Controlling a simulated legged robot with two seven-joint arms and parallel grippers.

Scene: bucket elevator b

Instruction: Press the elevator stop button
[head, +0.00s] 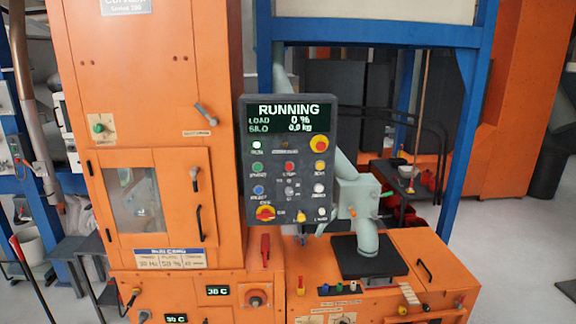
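A dark control panel (243,190) hangs in the middle of the head view. Its screen (291,113) reads RUNNING, with a load of 0 % and a silo weight of 0.0 kg. A red button (289,167) sits in the middle column of the panel; its small label looks like STOP. A green button (257,167) is to its left and a yellow one (320,167) to its right. Neither of my grippers shows.
A tall orange cabinet (150,60) stands left of the panel. A low orange unit (420,255) with a grey-green pipe (367,240) is below right. A blue frame (467,130) rises behind. Open floor (515,240) lies at the right.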

